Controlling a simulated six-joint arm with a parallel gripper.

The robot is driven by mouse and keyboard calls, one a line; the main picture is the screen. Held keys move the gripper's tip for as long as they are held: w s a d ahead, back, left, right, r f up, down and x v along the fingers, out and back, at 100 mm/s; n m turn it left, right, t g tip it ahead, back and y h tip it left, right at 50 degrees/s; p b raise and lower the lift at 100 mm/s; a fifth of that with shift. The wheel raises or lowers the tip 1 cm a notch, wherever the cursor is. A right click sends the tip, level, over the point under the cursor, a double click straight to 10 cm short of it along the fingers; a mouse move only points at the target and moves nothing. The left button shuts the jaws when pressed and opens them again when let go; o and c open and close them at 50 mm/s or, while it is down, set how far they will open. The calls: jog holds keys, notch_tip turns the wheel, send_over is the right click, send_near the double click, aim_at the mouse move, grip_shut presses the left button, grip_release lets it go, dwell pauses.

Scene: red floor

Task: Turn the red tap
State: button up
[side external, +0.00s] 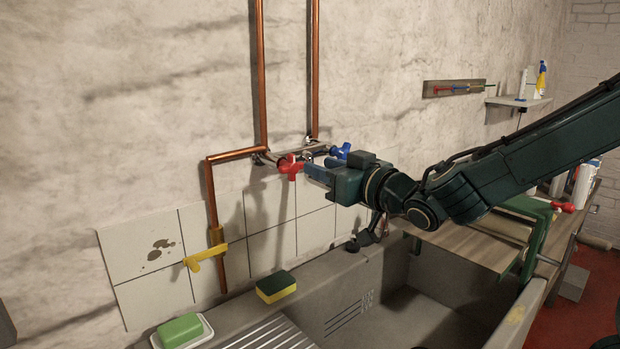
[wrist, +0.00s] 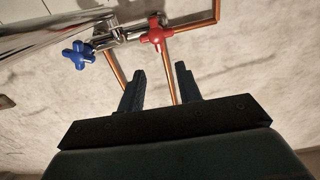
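The red tap (side external: 291,166) is a cross-shaped handle on the wall mixer below two copper pipes, in the side view. In the wrist view the red tap (wrist: 156,36) shows beyond and above my fingertips, between them and apart from them. The blue tap (side external: 341,151) is on the mixer's right side in the side view and partly behind my gripper; in the wrist view it is on the left (wrist: 78,55). My gripper (side external: 313,168) is just right of the red tap. In the wrist view my gripper (wrist: 162,73) has its two fingers apart with nothing between them.
Copper pipes (side external: 261,75) run up the wall. A yellow lever valve (side external: 205,256) is at lower left. Below are a grey sink (side external: 410,300), a sponge (side external: 276,287) and green soap (side external: 181,330). A shelf (side external: 518,101) with bottles is at the right.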

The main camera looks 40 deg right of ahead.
aim_at(294, 157)
jog(key=w, duration=1)
jog(key=shift+w, duration=0.15)
jog(key=shift+c, duration=0.4)
grip_shut()
